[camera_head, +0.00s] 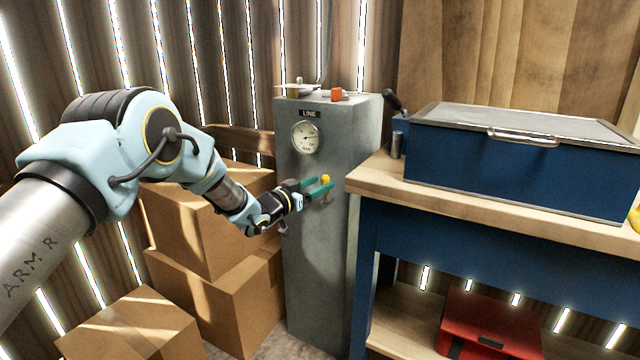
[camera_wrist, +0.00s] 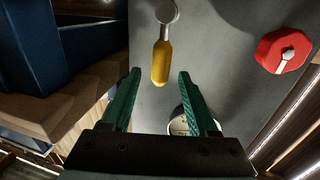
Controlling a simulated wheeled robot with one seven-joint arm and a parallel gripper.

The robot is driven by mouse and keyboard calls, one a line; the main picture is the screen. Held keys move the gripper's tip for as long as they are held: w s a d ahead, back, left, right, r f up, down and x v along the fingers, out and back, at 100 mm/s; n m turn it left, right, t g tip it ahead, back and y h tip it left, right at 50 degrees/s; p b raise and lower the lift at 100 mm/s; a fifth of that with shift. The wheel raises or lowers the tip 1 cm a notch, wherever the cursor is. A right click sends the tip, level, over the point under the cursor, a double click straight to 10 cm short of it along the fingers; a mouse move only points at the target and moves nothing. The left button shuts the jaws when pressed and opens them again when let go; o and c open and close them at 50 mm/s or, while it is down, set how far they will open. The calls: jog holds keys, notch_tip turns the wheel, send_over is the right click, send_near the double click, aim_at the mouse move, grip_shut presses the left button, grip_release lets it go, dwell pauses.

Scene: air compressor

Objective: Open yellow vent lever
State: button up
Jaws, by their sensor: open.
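The yellow vent lever (camera_wrist: 161,62) hangs from a round grey pivot on the grey panel in the wrist view. Its yellow handle lies between the lines of my two green fingers. My gripper (camera_wrist: 160,76) is open, with one finger to each side of the handle and no visible contact. In the head view, my gripper (camera_head: 322,186) is at the front face of the grey cabinet (camera_head: 307,250), and a small yellow bit of the lever (camera_head: 326,179) shows at its fingertips. The rest of the lever is hidden there.
A red knob (camera_wrist: 285,50) is right of the lever in the wrist view. A gauge (camera_head: 305,137) is higher on the cabinet. A workbench (camera_head: 480,215) with a blue box (camera_head: 520,165) stands close on the right. Cardboard boxes (camera_head: 215,235) are stacked on the left.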

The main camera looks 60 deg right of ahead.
jog(key=shift+s+d, duration=0.1)
jog(key=shift+d, duration=0.35)
grip_shut()
dwell(1.2)
